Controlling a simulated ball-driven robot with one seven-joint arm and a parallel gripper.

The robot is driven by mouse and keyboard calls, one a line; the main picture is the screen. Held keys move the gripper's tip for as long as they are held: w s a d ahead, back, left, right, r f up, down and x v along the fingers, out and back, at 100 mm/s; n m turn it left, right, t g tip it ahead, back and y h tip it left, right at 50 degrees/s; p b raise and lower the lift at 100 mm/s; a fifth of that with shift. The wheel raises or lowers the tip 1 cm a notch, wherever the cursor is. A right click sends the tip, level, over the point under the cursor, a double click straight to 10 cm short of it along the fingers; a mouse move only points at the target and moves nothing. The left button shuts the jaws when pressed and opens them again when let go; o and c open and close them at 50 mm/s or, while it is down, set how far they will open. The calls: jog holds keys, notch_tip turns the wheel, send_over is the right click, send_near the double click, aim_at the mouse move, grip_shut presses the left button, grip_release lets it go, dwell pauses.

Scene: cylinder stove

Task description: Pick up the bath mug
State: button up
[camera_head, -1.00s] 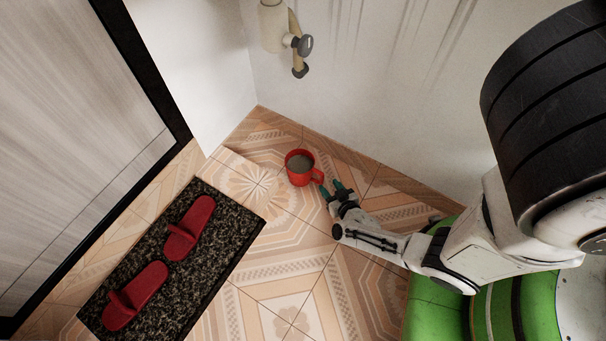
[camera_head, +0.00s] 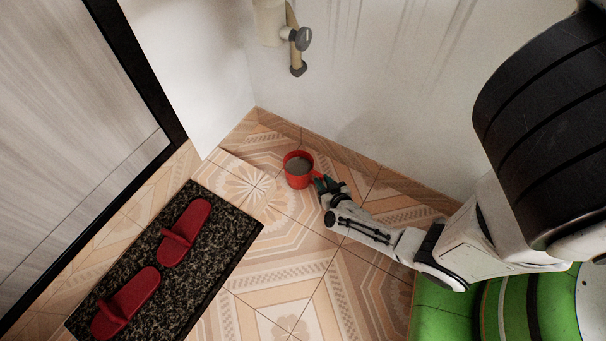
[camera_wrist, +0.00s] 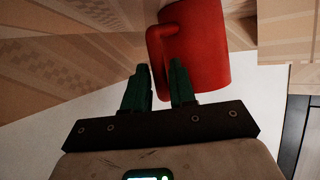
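The red bath mug (camera_head: 298,181) stands upright on the tiled floor near the wall corner, with grey content or a grey inside showing at its top. Its handle faces my gripper (camera_head: 322,182), which is at the mug's right side in the head view. In the wrist view, the mug (camera_wrist: 205,45) fills the upper middle. The green fingers of my gripper (camera_wrist: 159,82) are apart there, with the mug's handle (camera_wrist: 155,60) between them. I see space beside the handle, and whether a finger touches the mug is unclear.
A dark speckled mat (camera_head: 215,250) with red slippers (camera_head: 186,232) lies at the lower left. White walls meet behind the mug. A pipe with a valve (camera_head: 300,39) is on the wall above. The floor left of the mug is clear.

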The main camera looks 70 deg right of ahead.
grip_shut()
dwell(1.0)
